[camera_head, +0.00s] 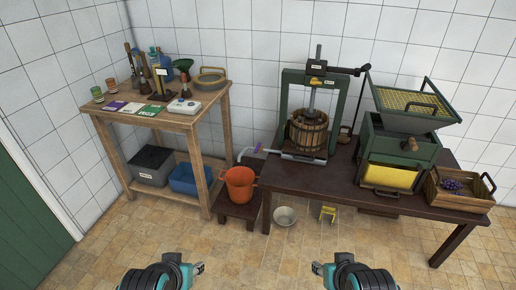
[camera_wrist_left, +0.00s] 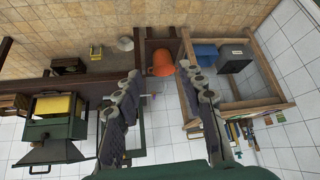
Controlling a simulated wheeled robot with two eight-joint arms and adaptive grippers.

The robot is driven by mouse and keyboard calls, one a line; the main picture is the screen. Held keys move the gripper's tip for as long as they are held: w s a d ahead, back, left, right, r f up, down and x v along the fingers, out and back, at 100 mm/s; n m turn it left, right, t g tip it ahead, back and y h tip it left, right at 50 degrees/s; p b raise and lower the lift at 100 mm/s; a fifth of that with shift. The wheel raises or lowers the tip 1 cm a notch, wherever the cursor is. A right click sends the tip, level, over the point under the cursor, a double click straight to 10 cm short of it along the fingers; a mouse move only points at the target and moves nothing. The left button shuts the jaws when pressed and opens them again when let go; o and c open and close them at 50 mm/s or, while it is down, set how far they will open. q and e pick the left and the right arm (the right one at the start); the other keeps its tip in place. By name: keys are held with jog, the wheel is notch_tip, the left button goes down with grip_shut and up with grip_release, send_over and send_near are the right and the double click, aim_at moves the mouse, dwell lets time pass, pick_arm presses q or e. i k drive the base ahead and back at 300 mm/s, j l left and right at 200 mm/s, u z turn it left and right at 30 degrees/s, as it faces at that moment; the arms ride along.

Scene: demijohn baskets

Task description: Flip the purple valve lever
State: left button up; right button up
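The small purple valve lever (camera_head: 258,147) sits on the grey spout pipe (camera_head: 245,153) that comes out to the left of the press, above the orange bucket (camera_head: 240,184).
The press (camera_head: 289,100) and green crusher (camera_head: 371,140) stand on the dark table (camera_head: 330,181). A wooden bench (camera_head: 181,119) with tools stands left. The bucket rests on a low stool (camera_head: 239,208). A metal bowl (camera_head: 285,216) lies on the floor; floor in front is clear.

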aim_at(259, 144)
jog(key=i+l, duration=0.15)
jog(key=i, duration=0.35)
jog(key=i+l+u, duration=0.1)
jog(key=i, duration=0.4)
jog(key=i+l, duration=0.25)
jog(key=i, duration=0.25)
jog(key=i+l+u, duration=0.1)
jog(key=i, duration=0.4)
jog(key=i+l, duration=0.3)
jog(key=i, duration=0.2)
